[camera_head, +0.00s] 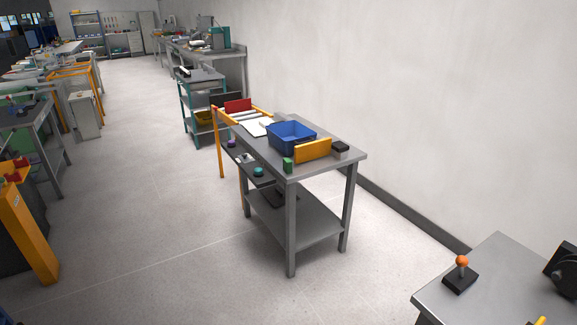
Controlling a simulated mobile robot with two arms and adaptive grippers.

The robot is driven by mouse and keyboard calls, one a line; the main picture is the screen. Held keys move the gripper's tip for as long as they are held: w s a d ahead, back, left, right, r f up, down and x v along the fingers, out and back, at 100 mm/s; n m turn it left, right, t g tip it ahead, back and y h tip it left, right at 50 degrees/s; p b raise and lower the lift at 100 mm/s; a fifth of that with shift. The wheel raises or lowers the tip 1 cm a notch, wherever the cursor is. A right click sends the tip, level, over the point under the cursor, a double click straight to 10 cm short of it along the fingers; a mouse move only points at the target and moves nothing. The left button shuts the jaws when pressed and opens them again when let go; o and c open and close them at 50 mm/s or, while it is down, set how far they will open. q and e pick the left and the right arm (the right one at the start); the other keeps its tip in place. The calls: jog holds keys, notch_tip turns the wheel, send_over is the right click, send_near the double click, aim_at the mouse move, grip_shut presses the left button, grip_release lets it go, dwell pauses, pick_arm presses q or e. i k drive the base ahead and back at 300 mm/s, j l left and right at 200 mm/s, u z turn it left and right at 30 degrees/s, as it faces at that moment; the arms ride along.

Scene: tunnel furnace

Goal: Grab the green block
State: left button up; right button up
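A small green block (287,164) stands on the near left edge of a grey metal table (335,164) in the middle of the view. It is left of a yellow-orange panel (313,150) and in front of a blue bin (291,138). The block looks upright and small at this distance. Neither of my grippers shows in the head view.
A dark block (341,147) lies beside the yellow panel. A lower shelf with a teal knob (258,171) adjoins the table's left side. Another table (490,285) with an orange-topped joystick (461,264) stands at the lower right. The floor (150,230) left of the middle table is clear.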

aim_at(287, 162)
jog(key=i+j+z, duration=0.2)
jog(key=i+j, duration=0.3)
jog(key=i, duration=0.2)
jog(key=i+j+z, duration=0.2)
jog(key=i+j, duration=0.4)
jog(key=i, duration=0.1)
